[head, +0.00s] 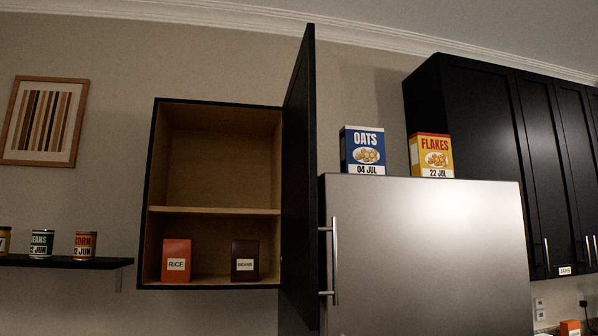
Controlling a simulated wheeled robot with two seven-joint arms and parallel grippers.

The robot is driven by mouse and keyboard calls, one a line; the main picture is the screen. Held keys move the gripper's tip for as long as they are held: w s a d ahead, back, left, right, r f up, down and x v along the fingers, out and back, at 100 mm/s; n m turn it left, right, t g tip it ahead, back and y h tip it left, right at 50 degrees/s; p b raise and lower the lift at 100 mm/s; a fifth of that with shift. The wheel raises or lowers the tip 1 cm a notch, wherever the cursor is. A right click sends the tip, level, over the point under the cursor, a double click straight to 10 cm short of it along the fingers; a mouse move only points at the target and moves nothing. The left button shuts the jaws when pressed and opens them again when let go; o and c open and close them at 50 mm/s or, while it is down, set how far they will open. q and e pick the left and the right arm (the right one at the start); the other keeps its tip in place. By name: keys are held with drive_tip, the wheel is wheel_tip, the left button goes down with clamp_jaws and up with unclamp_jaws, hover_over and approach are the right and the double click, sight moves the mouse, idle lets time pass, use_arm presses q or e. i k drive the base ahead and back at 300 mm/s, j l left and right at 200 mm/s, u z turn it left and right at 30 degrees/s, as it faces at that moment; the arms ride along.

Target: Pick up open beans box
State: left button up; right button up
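The beans box (245,260) is a dark brown box with a white label reading BEANS. It stands upright on the bottom shelf of the open wall cabinet (217,211), at the right side near the open door. An orange-red rice box (176,260) stands upright to its left with a gap between them. The top of the beans box looks level, and I cannot tell whether it is open. Neither of my grippers shows in the head view.
The cabinet's black door (300,170) stands open on the right. A steel fridge (430,250) carries an oats box (363,150) and a flakes box (431,155). Several cans stand on a black shelf (65,262) at left. The cabinet's upper compartment is empty.

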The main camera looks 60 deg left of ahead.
sight(245, 257)
drive_tip(key=i+u, duration=0.1)
drive_tip(key=u, duration=1.2)
drive_tip(key=i+l+u, duration=0.15)
drive_tip(key=u, duration=0.25)
drive_tip(key=i+l+u, duration=0.1)
drive_tip(key=l+u, duration=0.5)
drive_tip(key=u, duration=0.2)
drive_tip(key=i+l+u, duration=0.15)
drive_tip(key=l, duration=0.5)
drive_tip(key=l+u, duration=0.1)
drive_tip(key=l, duration=0.6)
